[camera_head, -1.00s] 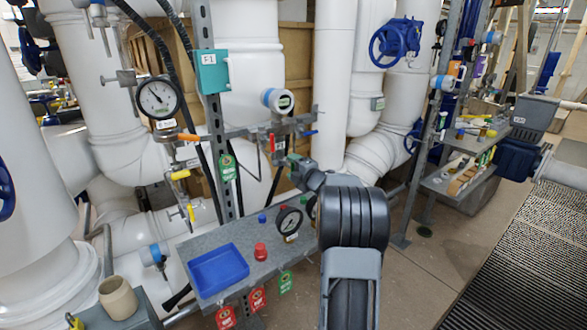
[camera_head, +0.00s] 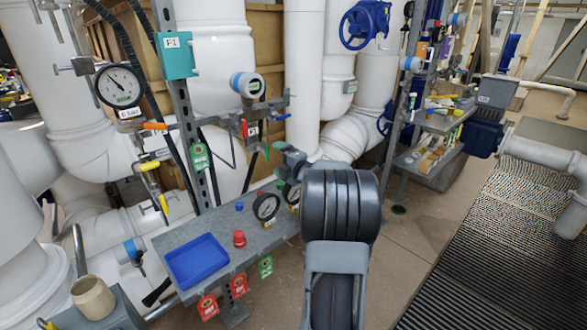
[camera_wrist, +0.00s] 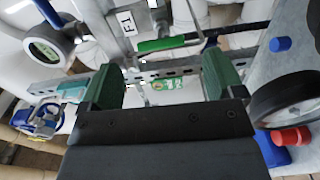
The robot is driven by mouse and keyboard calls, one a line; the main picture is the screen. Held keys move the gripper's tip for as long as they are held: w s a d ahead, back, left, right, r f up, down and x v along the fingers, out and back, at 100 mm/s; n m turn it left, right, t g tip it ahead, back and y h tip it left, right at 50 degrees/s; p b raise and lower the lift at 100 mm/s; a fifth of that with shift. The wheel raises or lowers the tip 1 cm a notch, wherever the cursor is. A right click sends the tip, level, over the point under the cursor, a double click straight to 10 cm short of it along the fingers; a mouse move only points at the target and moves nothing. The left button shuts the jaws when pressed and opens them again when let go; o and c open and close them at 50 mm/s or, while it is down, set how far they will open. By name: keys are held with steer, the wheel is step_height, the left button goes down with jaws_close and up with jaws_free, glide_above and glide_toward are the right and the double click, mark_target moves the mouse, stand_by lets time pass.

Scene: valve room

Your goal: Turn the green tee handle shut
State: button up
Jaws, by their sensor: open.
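The green handle (camera_wrist: 168,43) shows in the wrist view as a long green bar on a thin metal stem, lying beyond my fingertips. In the head view a small green handle (camera_head: 266,151) hangs under the pipe run, left of my arm's end. My gripper (camera_wrist: 162,68) is open, with its two green-padded fingers wide apart and nothing between the pads. The handle looks farther off than the fingertips, and I see no contact. In the head view my own arm hides most of the gripper.
A red handle (camera_head: 244,128), a blue handle (camera_head: 281,117) and a round display gauge (camera_head: 248,85) sit close by. The grey shelf (camera_head: 215,236) below holds a blue tray (camera_head: 197,261), a red knob (camera_head: 239,238) and dial gauges. Open floor lies to the right.

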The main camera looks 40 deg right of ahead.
steer(key=s, duration=0.7)
steer(key=shift+s, duration=0.2)
steer(key=s+d+f+m+g+h, duration=0.4)
steer(key=d+f+m+g+h, duration=0.25)
steer(key=m, duration=0.45)
steer(key=s+a+m+g+h+p, duration=0.1)
steer(key=s+a+m+g+p, duration=0.25)
steer(key=m, duration=0.25)
steer(key=s+a+r+g+y+p, duration=0.1)
steer(key=s+a+r+y+p, duration=0.1)
steer(key=a, duration=0.9)
steer(key=s+a+r+g+y+p, duration=0.2)
steer(key=a+r+p, duration=0.3)
steer(key=a, duration=0.6)
steer(key=s+a+r+m+g+y+p, duration=0.1)
steer(key=s+a+r+y+p, duration=0.2)
steer(key=a, duration=0.8)
steer(key=shift+s+a+r, duration=0.25)
steer(key=shift+s+r, duration=0.5)
